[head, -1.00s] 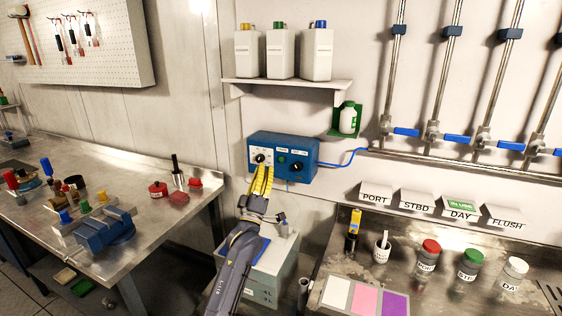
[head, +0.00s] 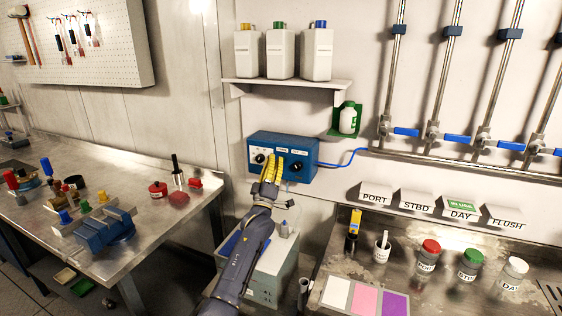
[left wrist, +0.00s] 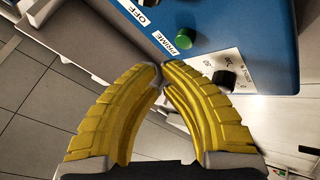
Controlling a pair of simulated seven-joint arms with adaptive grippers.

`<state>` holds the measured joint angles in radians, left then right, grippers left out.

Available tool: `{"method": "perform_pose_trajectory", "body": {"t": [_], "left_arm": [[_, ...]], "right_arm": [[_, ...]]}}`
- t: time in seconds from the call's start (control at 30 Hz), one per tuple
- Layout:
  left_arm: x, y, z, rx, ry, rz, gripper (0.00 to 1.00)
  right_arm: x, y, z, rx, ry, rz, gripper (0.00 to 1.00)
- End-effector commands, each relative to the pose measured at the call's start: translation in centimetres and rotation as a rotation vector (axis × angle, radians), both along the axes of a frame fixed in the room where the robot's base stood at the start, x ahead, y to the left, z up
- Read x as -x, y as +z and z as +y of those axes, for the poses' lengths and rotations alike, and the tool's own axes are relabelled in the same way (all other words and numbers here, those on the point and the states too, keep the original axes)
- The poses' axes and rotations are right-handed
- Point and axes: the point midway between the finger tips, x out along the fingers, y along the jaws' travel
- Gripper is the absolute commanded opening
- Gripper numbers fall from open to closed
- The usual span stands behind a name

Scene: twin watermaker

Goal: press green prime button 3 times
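The blue control box (head: 262,142) is fixed to the wall below the shelf. Its green prime button (left wrist: 184,38) shows in the left wrist view, beside a white PRIME label. In the head view the button is hidden behind my left gripper (head: 274,157). The yellow fingers of my left gripper (left wrist: 161,66) have their tips together with nothing between them. The tips are in front of the middle of the box, near the button. In the left wrist view they appear apart from it. My right gripper is in neither view.
A black knob (left wrist: 224,80) on a white dial plate is beside the button. A blue cable (head: 345,162) runs right from the box. A shelf with white jugs (head: 283,54) hangs above. A green holder with a white bottle (head: 348,118) is to the right.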

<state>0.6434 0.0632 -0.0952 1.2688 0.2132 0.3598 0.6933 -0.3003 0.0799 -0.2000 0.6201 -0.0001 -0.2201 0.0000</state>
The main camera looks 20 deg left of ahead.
Motion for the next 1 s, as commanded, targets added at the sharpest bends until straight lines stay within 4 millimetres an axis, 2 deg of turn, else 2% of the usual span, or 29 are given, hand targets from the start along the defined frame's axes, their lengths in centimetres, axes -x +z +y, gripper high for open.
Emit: {"method": "perform_pose_trajectory", "body": {"t": [0.2,0.57,0.6,0.67,1.0], "left_arm": [[-0.87,-0.02,-0.12,-0.002,0.001,0.001,0.0],[-0.99,-0.01,-0.13,-0.001,0.0,0.001,0.0],[-0.98,-0.02,-0.13,-0.001,0.0,0.001,0.05],[-0.98,-0.02,-0.13,-0.001,0.0,0.001,0.0],[-0.98,-0.03,-0.13,-0.001,0.0,0.001,0.0]], "right_arm": [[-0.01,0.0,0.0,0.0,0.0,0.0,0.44],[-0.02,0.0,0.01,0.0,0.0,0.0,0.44],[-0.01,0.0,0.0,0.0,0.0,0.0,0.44],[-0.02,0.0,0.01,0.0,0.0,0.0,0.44],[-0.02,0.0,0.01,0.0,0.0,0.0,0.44]]}}
